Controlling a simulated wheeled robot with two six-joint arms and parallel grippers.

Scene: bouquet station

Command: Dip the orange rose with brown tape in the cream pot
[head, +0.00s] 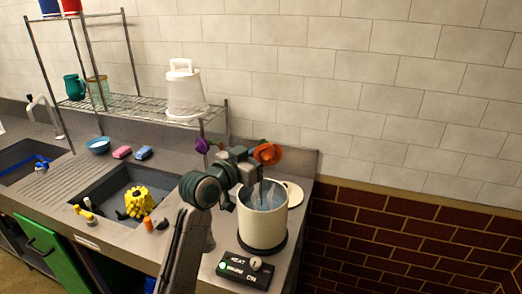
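The orange rose (267,153) is head up, right above the cream pot (262,226). My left gripper (254,160) is at the rose, just below and left of its bloom, and looks shut on it. A thin dark length, apparently the stem, runs down from the gripper into the pot's open mouth. Pale bluish liquid shows inside the pot. I cannot tell how deep the stem reaches, and brown tape cannot be made out. The pot stands upright on a dark round base. My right gripper is out of view.
A control box (246,270) marked HEAT ON lies before the pot. A purple flower (202,146) shows behind my arm. The sink (110,187) at left holds a yellow object (139,202). A wire shelf (130,106) stands behind.

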